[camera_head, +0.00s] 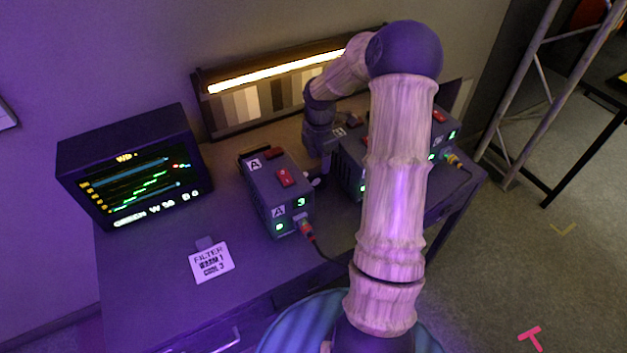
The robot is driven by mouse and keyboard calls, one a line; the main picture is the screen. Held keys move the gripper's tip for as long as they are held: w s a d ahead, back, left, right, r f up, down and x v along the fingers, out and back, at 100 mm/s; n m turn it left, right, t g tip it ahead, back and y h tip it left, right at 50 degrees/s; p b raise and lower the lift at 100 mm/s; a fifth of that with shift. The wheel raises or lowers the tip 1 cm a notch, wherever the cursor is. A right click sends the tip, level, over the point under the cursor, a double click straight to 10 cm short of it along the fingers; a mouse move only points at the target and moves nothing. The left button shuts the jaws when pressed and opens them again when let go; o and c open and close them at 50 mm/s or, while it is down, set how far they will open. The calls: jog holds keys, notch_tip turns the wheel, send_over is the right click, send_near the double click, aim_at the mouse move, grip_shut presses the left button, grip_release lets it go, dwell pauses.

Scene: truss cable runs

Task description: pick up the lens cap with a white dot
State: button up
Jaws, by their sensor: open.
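A small dark thing with a white spot (316,183) shows on the desk just right of the left power box; it may be the lens cap, but it is too small and partly hidden to be sure. My gripper (321,170) points down close above it, between the two groups of boxes. Its jaws are open, and I see nothing held in them. Whether a finger touches the dark thing cannot be told.
The box marked A (265,180) with a red switch stands close left of my gripper. More boxes (350,165) stand close right, partly behind my arm. A monitor (130,165) and a filter card (212,263) are at the left. The desk front (150,290) is clear.

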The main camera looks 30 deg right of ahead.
aim_at(319, 168)
jog(key=shift+w+d+f, duration=0.1)
jog(key=shift+f, duration=2.5)
jog(key=c, duration=1.1)
jog(key=shift+r, duration=0.1)
notch_tip(319, 168, up, 10)
